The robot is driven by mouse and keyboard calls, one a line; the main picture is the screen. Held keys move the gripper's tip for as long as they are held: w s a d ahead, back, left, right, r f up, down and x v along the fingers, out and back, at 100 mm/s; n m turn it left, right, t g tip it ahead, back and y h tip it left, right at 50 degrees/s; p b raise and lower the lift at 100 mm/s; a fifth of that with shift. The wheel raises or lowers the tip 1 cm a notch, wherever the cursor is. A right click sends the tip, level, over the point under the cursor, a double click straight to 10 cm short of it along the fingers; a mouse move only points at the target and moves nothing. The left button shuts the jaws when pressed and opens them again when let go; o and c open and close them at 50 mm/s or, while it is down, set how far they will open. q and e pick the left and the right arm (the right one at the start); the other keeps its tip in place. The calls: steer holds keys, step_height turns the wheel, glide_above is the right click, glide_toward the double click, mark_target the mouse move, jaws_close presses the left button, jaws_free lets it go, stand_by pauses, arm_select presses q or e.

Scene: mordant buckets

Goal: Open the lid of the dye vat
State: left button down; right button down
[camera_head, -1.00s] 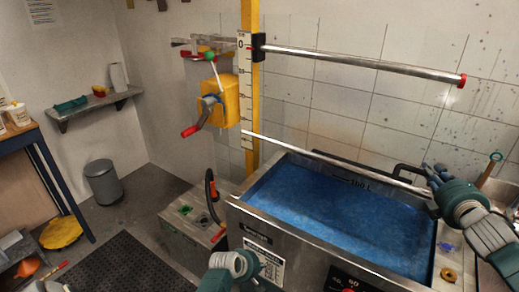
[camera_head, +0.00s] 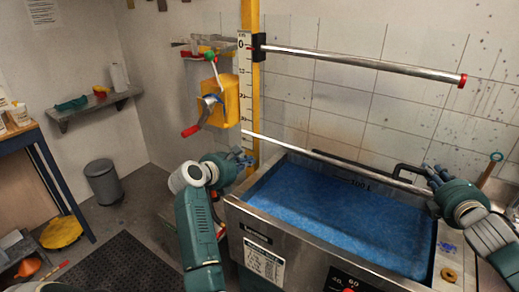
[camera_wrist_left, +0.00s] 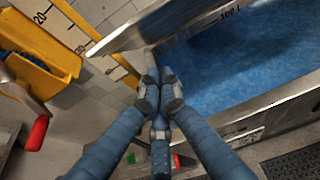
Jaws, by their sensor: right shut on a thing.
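The dye vat (camera_head: 330,263) stands at the right, its top showing blue liquid (camera_head: 340,210). I cannot make out a separate lid panel. A long metal bar (camera_head: 330,161) runs above the vat's back edge, and a black handle (camera_head: 408,168) shows near its right end. My right gripper (camera_head: 436,180) is shut on the right end of this bar, its grip partly hidden. My left gripper (camera_head: 244,157) is by the vat's back left corner, below the bar's left end. In the left wrist view, its fingertips (camera_wrist_left: 159,92) lie close together below the bar (camera_wrist_left: 130,28), with no object visible between them.
A yellow crank box (camera_head: 226,103) with a red-ended handle and a yellow scale post (camera_head: 250,80) stand close behind my left gripper. A second bar (camera_head: 370,64) with a red end sticks out above the vat. A grey bin (camera_head: 103,182) stands on open floor at left.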

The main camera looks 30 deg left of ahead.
steer(key=shift+r, duration=0.3)
arm_select(q)
steer(key=w+r, duration=0.1)
steer(key=w, duration=0.6)
steer(key=shift+r, duration=0.25)
arm_select(e)
steer(key=shift+f, duration=0.1)
